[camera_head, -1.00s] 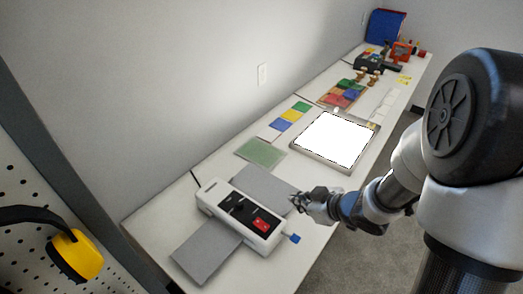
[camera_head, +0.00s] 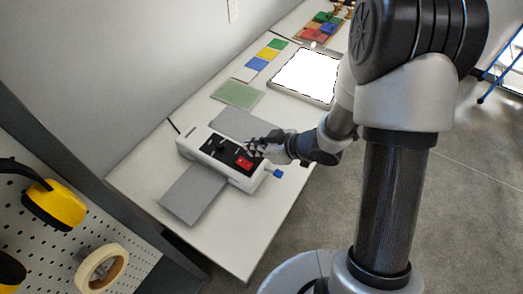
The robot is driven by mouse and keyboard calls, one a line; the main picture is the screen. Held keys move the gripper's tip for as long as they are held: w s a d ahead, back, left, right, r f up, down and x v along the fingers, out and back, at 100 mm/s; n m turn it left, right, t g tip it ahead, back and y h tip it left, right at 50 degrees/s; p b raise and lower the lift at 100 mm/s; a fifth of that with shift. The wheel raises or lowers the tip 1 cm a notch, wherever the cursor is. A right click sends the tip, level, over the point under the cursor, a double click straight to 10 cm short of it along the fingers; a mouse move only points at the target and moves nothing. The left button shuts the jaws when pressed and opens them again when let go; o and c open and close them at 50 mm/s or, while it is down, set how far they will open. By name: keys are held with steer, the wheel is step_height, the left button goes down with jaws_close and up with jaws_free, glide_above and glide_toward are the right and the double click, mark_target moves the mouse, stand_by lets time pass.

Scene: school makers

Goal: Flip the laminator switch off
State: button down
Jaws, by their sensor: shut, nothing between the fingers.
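The laminator (camera_head: 216,158) is a white box with a black top panel, lying near the front end of the white table. A red switch (camera_head: 243,162) sits at the right part of its panel, and a blue knob (camera_head: 278,173) sticks out of its right end. A black control (camera_head: 222,146) is on the panel left of the switch. My gripper (camera_head: 254,150) is shut and empty, its fingertips just above and right of the red switch. I cannot tell whether they touch it. The switch's on or off position is too small to tell.
Grey sheets lie before (camera_head: 193,194) and behind (camera_head: 240,124) the laminator. A green mat (camera_head: 238,95), coloured cards (camera_head: 262,60) and a bright light pad (camera_head: 307,75) lie farther back. A pegboard (camera_head: 60,262) with yellow earmuffs (camera_head: 57,206) and a tape roll (camera_head: 102,268) stands at left.

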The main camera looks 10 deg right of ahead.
steer(key=b, duration=0.2)
glide_above(248, 164)
steer(key=f, duration=0.3)
steer(key=a+f, duration=0.1)
steer(key=f, duration=0.1)
steer(key=shift+w+f, duration=0.2)
steer(key=shift+w, duration=0.1)
steer(key=shift+w+f+b, duration=0.1)
steer(key=shift+f+b, duration=0.35)
steer(key=shift+f, duration=0.1)
steer(key=shift+w+a+f, duration=0.1)
steer(key=shift+a+f, duration=0.05)
steer(key=shift+f, duration=0.25)
steer(key=shift+s+d, duration=0.55)
steer(key=shift+d, duration=0.15)
